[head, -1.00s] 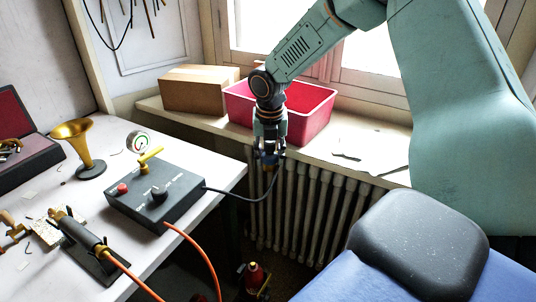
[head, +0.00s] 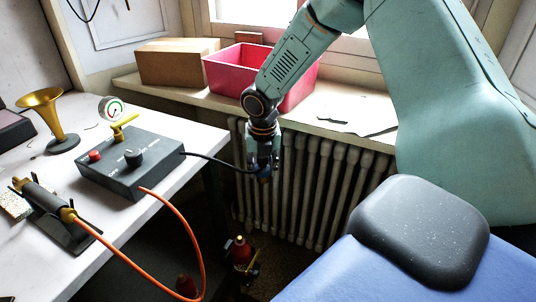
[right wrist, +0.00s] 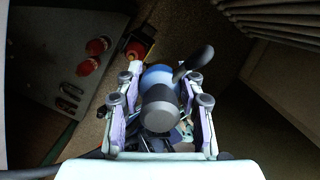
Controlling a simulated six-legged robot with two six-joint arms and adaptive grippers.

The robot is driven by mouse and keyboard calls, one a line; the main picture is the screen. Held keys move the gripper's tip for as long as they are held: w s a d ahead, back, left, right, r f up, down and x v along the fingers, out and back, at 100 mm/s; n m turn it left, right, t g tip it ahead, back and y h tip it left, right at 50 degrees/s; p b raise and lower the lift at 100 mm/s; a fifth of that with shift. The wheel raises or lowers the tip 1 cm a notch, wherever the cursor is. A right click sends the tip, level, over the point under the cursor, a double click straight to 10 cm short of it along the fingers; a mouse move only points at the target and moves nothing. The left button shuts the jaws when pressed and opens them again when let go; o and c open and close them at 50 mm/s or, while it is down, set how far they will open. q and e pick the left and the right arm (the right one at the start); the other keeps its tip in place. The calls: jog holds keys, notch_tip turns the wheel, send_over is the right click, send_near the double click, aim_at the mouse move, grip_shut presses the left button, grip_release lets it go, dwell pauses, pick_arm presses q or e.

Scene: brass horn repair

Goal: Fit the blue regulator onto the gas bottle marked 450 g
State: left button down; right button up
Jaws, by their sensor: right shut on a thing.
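My right gripper (head: 264,172) hangs beyond the bench's right edge, in front of the radiator. In the right wrist view, its fingers (right wrist: 158,112) are shut on the blue regulator (right wrist: 157,76), which has a dark round knob and a curved black hose. In the head view the fingers mostly hide the regulator. A red gas bottle with a brass top (head: 242,252) stands low near the floor, below the gripper and slightly left. It also shows in the right wrist view (right wrist: 136,50), apart from the regulator. No weight marking is readable. My left gripper is out of view.
A second red bottle (head: 186,285) is low under the bench. Two red tops (right wrist: 88,66) show on a grey plate. A control box (head: 135,165) has a black hose running to my gripper; an orange hose (head: 190,232) loops over the bench edge. The radiator (head: 325,195) stands behind.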

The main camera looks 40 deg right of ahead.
jog(key=a+f+b, duration=0.2)
jog(key=f, duration=0.2)
jog(key=a+f+n+b, duration=0.1)
jog(key=a+f+b, duration=0.1)
jog(key=f, duration=0.3)
jog(key=w+a+f+n+b, duration=0.1)
jog(key=a+f+b, duration=0.1)
jog(key=a+f, duration=0.2)
jog(key=shift+a+f, duration=0.2)
jog(key=shift+f, duration=0.1)
jog(key=shift+w, duration=0.25)
jog(key=shift+a+n, duration=0.15)
jog(key=shift+n, duration=0.15)
jog(key=shift+r, duration=0.1)
jog(key=shift+p, duration=0.5)
notch_tip(320, 180, down, 2)
jog(key=shift+b, duration=0.55)
jog(key=shift+f+b, duration=0.65)
jog(key=shift+f, duration=0.9)
